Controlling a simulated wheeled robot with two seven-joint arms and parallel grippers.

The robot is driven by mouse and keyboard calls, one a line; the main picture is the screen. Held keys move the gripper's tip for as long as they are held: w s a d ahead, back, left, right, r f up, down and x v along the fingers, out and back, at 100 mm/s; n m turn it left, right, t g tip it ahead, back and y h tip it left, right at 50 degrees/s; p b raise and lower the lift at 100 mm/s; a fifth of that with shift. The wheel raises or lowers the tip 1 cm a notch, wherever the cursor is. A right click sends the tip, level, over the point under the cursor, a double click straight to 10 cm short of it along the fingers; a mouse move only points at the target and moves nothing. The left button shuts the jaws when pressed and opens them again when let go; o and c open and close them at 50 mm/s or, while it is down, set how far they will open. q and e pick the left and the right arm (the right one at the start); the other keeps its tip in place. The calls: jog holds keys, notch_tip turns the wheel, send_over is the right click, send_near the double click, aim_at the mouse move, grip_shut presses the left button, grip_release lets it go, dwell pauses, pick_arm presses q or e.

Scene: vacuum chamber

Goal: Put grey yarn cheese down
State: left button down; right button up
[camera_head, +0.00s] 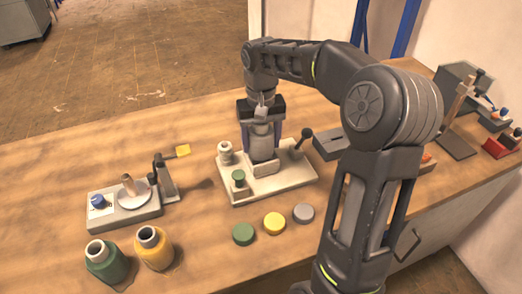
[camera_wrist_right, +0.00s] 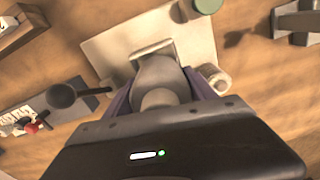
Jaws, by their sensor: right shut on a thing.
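The grey yarn cheese (camera_head: 262,143) is between the fingers of my right gripper (camera_head: 262,133). The cheese is roughly upright, over the pale base plate (camera_head: 300,178) of a small device. In the right wrist view, the grey cheese (camera_wrist_right: 160,82) shows between the purple fingers of the shut right gripper (camera_wrist_right: 155,95). Whether its underside touches the plate is hard to tell. A grey disc (camera_head: 303,213) lies on the table in front of the plate. My left gripper is not in view.
A green yarn cheese (camera_head: 107,266) and a yellow one (camera_head: 155,252) stand front left. Green (camera_head: 243,234) and yellow (camera_head: 274,223) discs lie beside the grey one. The plate carries a black-knobbed lever (camera_head: 302,138) and a green-topped post (camera_head: 238,178). A scale-like device (camera_head: 125,210) stands left.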

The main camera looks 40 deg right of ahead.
aim_at(261, 151)
notch_tip(261, 151, down, 3)
jog(key=shift+f, duration=0.3)
jog(key=shift+f, duration=0.1)
jog(key=shift+f, duration=0.15)
jog(key=o, duration=1.5)
jog(key=shift+r, duration=0.2)
